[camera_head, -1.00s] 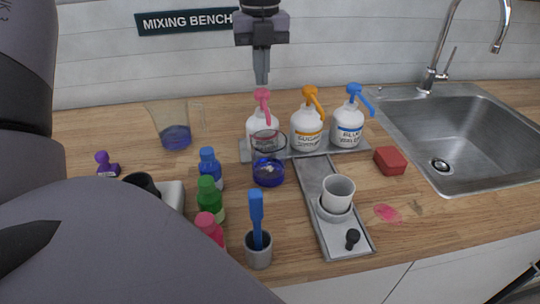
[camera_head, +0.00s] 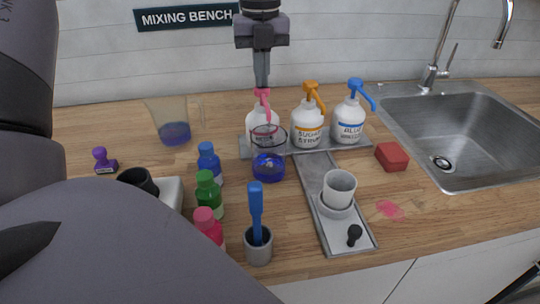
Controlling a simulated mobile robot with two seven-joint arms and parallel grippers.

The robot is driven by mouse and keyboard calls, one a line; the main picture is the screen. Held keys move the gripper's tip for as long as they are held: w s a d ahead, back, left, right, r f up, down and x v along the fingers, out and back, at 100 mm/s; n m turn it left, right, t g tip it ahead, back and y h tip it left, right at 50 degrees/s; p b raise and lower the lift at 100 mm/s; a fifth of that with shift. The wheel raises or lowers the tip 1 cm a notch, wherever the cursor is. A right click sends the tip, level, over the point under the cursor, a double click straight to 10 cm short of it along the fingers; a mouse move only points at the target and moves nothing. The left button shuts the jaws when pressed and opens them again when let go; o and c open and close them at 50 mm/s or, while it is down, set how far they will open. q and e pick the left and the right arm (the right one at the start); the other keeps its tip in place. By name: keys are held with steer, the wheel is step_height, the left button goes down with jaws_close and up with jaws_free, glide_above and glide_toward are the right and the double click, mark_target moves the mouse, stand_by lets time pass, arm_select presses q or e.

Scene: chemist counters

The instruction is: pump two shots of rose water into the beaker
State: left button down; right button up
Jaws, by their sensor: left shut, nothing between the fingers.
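The white bottle with the pink pump (camera_head: 255,122) stands at the left end of the grey pump tray (camera_head: 357,144). I take it as the rose water; its label is mostly hidden. My left gripper (camera_head: 262,86) comes down from above, shut and empty, with its tips at the top of the pink pump head (camera_head: 263,97), seemingly touching it. The clear glass beaker (camera_head: 268,165) stands upright just in front of that bottle, under the pump, with dark blue liquid in it. My right gripper is not in view.
Orange-pump (camera_head: 307,132) and blue-pump (camera_head: 349,122) bottles stand to the right. A jug (camera_head: 172,130), small coloured bottles (camera_head: 208,195) and a spatula cup (camera_head: 258,246) are left and in front. A white cup (camera_head: 338,190), red block (camera_head: 392,156) and sink (camera_head: 455,125) lie right.

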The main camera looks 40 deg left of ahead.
arm_select(q)
steer(key=shift+f+b, duration=0.4)
steer(key=shift+f, duration=0.3)
steer(key=shift+r, duration=0.2)
steer(key=shift+r+p, duration=1.2)
steer(key=shift+r, duration=0.15)
step_height(320, 180, up, 6)
steer(key=p, duration=0.5)
